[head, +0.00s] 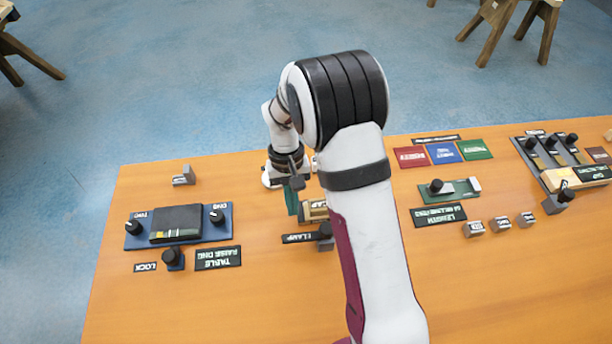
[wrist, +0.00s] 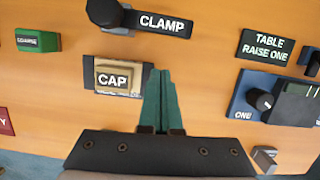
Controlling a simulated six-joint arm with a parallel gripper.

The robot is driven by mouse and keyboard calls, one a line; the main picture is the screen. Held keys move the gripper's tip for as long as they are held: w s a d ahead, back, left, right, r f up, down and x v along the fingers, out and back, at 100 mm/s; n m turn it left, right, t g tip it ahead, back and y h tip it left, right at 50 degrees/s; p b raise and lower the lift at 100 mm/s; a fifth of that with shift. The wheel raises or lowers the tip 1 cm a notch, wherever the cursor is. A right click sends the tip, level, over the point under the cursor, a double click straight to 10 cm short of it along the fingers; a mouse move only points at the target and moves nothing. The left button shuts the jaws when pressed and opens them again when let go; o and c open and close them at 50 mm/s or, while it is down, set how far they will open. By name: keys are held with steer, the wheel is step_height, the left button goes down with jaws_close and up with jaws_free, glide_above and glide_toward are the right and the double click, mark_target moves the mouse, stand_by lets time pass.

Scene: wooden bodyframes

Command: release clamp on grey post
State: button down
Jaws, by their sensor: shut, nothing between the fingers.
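The clamp is a black round knob on a short grey post (head: 326,244) beside the black CLAMP label (head: 299,238), partly behind my arm in the head view. In the wrist view the clamp's black knob (wrist: 106,12) is at the top edge, cut off by the frame, left of the label. My gripper (head: 292,211) has green fingers and points down at the table, apart from the clamp. In the wrist view my gripper (wrist: 161,72) is shut and empty, right beside the CAP block, and its tips stop short of the CLAMP label.
A blue TABLE RAISE ONE unit (head: 133,240) with black knobs stands at the left. A green block (wrist: 38,40) lies beyond the CAP block.

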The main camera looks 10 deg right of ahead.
steer(key=v, duration=1)
steer(key=shift+d, duration=0.15)
